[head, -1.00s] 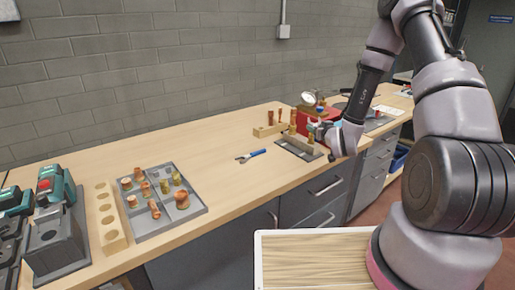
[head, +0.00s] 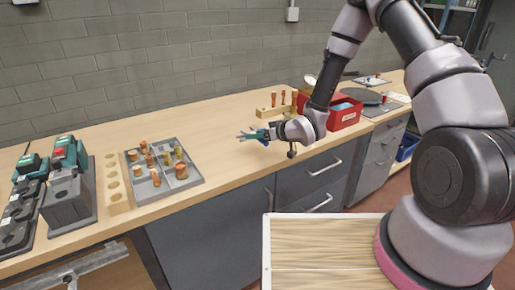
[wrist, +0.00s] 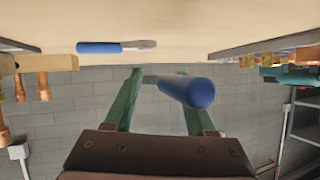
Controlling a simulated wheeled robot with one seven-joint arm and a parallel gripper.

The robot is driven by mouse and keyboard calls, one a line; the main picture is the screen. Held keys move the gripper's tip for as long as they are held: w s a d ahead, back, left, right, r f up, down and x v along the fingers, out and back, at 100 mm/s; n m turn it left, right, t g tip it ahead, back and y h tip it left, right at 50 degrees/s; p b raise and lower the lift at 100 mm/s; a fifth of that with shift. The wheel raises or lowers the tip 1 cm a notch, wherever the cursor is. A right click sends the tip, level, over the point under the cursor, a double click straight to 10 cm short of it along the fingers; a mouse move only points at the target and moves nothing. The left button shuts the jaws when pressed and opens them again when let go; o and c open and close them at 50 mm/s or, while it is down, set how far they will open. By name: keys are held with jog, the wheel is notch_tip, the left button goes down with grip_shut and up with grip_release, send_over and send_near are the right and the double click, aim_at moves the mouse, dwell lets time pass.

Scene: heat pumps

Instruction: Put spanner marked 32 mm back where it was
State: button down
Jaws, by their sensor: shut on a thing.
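My gripper (head: 258,135) is over the middle of the workbench; its teal fingers show in the wrist view (wrist: 161,82). It is shut on a spanner with a blue handle (wrist: 195,92) and a short grey metal part to the left. The spanner is held above the bench. A second blue-handled tool (wrist: 100,47) with a metal end lies flat on the bench, apart from the held one; in the head view my gripper largely covers that spot. No size marking is readable on either tool.
A grey tray of copper and brass fittings (head: 200,178), a wooden block with holes (head: 113,170) and green-topped machines (head: 70,195) stand at the left. A wooden rack with copper-coloured pegs (head: 272,110) and a red box (head: 347,119) are near my wrist. Bare bench lies left of my gripper.

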aim_at(257, 151)
jog(key=shift+f, duration=2.35)
jog(key=shift+f, duration=0.15)
jog(key=shift+f, duration=0.1)
